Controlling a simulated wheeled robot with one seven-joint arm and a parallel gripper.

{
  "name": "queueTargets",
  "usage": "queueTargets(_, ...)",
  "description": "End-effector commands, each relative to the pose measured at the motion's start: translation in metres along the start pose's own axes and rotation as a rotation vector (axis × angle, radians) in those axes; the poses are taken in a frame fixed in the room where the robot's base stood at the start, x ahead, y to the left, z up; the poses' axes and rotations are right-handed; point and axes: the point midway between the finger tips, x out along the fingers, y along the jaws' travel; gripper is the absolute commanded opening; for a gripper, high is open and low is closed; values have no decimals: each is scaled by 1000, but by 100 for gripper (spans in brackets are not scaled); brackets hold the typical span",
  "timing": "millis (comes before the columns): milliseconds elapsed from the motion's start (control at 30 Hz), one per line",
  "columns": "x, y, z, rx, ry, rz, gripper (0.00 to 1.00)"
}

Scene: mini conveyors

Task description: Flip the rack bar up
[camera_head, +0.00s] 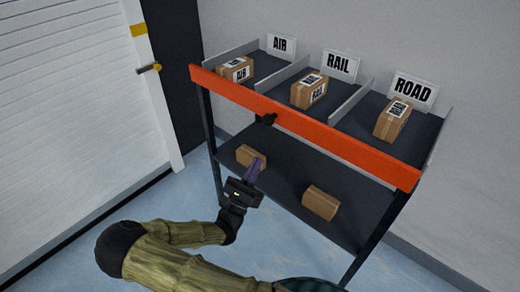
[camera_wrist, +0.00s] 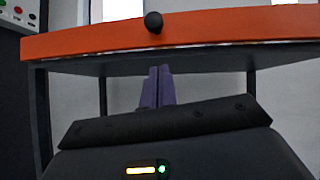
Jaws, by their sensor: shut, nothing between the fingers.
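The rack bar (camera_head: 300,124) is a long orange bar across the front of the rack's top shelf, standing upright along its edge. It also spans the upper part of the wrist view (camera_wrist: 90,41). A black knob sits near its middle, in the head view (camera_head: 267,119) and in the wrist view (camera_wrist: 153,22). My gripper (camera_head: 257,164) is in front of the rack, below the bar and knob. Its purple fingers (camera_wrist: 158,86) are shut and empty, pointing toward the space beneath the bar. They appear apart from the bar.
The top shelf has AIR (camera_head: 281,44), RAIL (camera_head: 339,66) and ROAD (camera_head: 413,91) signs, with a box in each bay. Two boxes, left (camera_head: 248,155) and right (camera_head: 320,203), lie on the lower shelf (camera_head: 285,185). A white shutter door (camera_head: 75,95) stands left.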

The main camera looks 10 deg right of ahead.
Motion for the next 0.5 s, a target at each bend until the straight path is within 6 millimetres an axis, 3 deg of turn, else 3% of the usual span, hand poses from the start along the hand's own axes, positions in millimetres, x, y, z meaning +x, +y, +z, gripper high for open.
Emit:
queueTargets(200, -36, 2, 2, 4, -1, 7, 0)
queueTargets(500, -45, 2, 2, 5, -1, 6, 0)
